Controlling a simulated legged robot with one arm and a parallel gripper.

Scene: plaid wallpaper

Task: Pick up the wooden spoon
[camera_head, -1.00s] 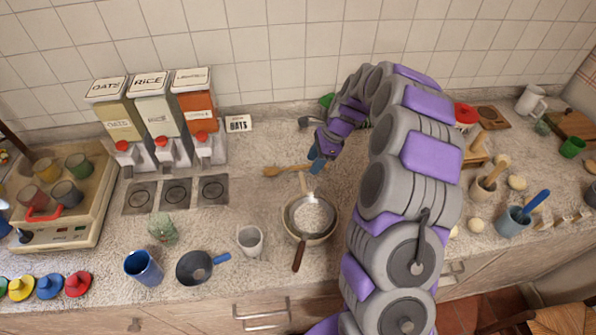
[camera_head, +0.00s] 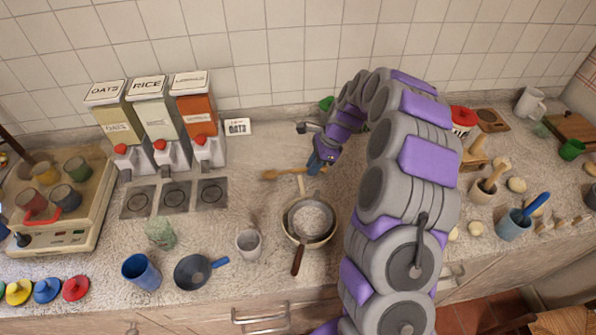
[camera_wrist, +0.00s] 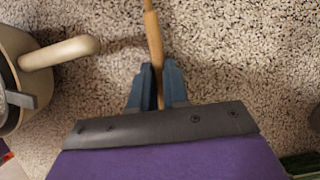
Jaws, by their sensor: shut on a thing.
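The wooden spoon (camera_head: 284,173) lies on the speckled counter behind the pan, its bowl end toward the left and its handle toward the right. My gripper (camera_head: 315,168) is at the right end of the handle, low at the counter. In the wrist view, the spoon's handle (camera_wrist: 153,40) runs down between the two blue fingers of my gripper (camera_wrist: 159,88), which are shut on it. The spoon's bowl is outside the wrist view. I cannot tell whether the spoon is clear of the counter.
A pan with a sieve (camera_head: 309,220) stands just in front of the spoon; its light handle (camera_wrist: 62,52) shows close left of my gripper in the wrist view. A grey cup (camera_head: 249,244) is further front left. The counter left of the spoon is clear.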

